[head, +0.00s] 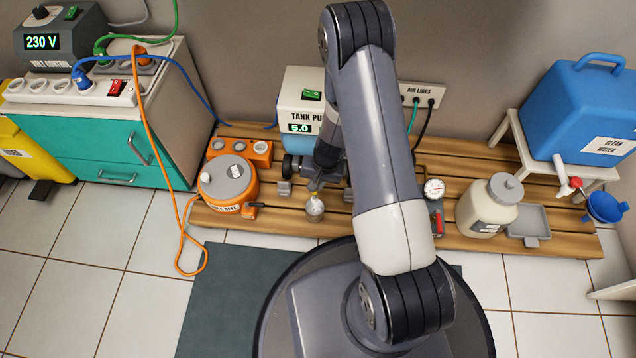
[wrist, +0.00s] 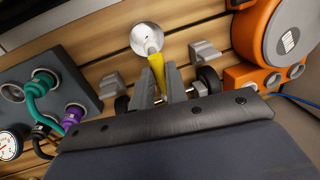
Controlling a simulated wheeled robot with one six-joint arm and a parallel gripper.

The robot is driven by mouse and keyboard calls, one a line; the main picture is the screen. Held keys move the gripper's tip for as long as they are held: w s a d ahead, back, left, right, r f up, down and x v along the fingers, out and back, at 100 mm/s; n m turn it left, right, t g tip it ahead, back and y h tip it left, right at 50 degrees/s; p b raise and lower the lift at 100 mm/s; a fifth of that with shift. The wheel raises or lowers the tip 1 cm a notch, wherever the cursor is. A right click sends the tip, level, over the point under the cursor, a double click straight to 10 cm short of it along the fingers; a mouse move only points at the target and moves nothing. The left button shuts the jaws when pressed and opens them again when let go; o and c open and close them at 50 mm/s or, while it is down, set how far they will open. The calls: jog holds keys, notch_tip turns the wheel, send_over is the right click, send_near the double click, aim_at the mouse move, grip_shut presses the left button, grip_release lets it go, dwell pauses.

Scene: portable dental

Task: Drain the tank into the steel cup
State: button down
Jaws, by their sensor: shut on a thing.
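The steel cup (head: 314,208) stands at the front edge of the wooden pallet, below the tank. In the wrist view the cup (wrist: 147,38) is seen from above, just beyond my fingertips. My gripper (head: 320,180) is shut on a small yellow drain lever (wrist: 157,65); its fingers (wrist: 160,88) close around it. A pale shape shows between the lever's end and the cup; I cannot tell whether it is liquid or a spout. The tank pump (head: 301,100) is a white box reading 5.0, partly hidden by my arm.
An orange cable reel (head: 228,182) stands left of the cup. A pressure gauge (head: 434,188), a cream jar (head: 488,205) and a grey dustpan-like tray (head: 530,222) are to the right. A blue water container (head: 580,110) sits on a white stool. Grey brackets (wrist: 205,52) flank the lever.

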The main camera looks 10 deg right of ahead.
dwell(0.4)
jog(key=c, duration=1.4)
grip_release()
jog(key=shift+r, duration=0.1)
notch_tip(320, 180, up, 10)
jog(key=d+p, duration=0.2)
jog(key=p, duration=0.3)
jog(key=shift+s+r, duration=0.2)
jog(key=shift+s, duration=0.15)
jog(key=f+b, duration=0.1)
jog(key=f, duration=0.2)
jog(key=a+f+b, duration=0.1)
jog(key=f+b, duration=0.1)
jog(key=f, duration=0.2)
jog(key=a+f+b, duration=0.1)
jog(key=f+b, duration=0.1)
jog(key=f, duration=0.1)
jog(key=shift+w+f, duration=0.35)
jog(key=shift+f, duration=0.05)
jog(key=shift+r, duration=0.1)
